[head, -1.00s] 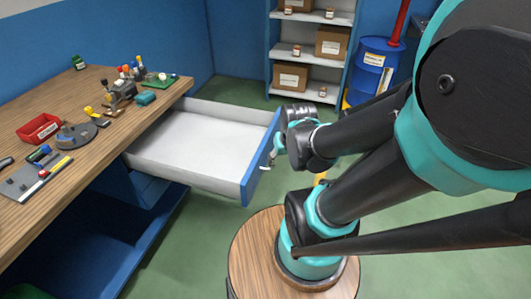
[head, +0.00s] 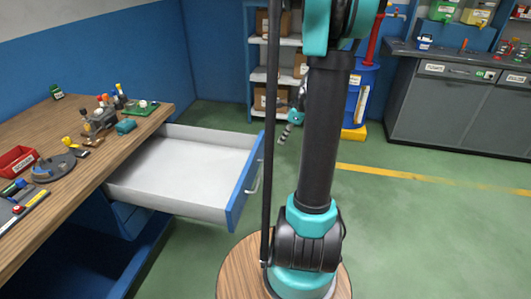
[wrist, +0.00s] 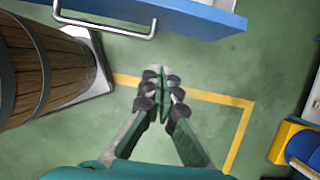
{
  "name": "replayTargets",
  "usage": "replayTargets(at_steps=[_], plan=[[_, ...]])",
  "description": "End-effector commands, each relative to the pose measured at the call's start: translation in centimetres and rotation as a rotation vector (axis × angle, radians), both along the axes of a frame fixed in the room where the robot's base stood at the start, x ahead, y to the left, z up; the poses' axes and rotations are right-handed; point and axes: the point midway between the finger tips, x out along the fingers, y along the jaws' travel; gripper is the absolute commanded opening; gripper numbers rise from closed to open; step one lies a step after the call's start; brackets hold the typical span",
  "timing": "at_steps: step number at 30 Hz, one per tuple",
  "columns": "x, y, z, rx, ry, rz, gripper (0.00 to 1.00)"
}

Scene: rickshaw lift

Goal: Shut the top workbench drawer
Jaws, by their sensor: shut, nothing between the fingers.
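The top workbench drawer (head: 185,170) is pulled well out from under the wooden workbench top (head: 60,142). It has a pale empty tray and a blue front (head: 243,188) with a metal bar handle (head: 254,180). In the wrist view the blue front (wrist: 200,17) runs along the top edge, with the handle (wrist: 105,32) at upper left. My gripper (head: 285,133) is beyond the drawer front and to its right, apart from it. In the wrist view my gripper (wrist: 160,80) has its fingers together, with nothing between them, above green floor. My arm partly hides the area right of the drawer.
A shelf with boxes (head: 270,60), a blue drum (head: 360,90) and a grey counter (head: 460,105) stand at the back. Green floor is open right of the drawer.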

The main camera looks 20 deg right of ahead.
Motion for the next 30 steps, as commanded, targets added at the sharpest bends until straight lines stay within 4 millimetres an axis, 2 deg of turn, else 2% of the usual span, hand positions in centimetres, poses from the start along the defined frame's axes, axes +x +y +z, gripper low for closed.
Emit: replayTargets(at_steps=[5, 21, 24, 30], plan=[[0.4, 0.3, -1.2, 0.006, 0.005, -0.013, 0.0], [2.0, 3.2, -9.5, 0.005, 0.004, -0.009, 0.0], [2.8, 4.7, -9.3, 0.004, 0.003, -0.007, 0.0], [3.7, 6.3, -9.3, 0.005, 0.004, -0.009, 0.0]])
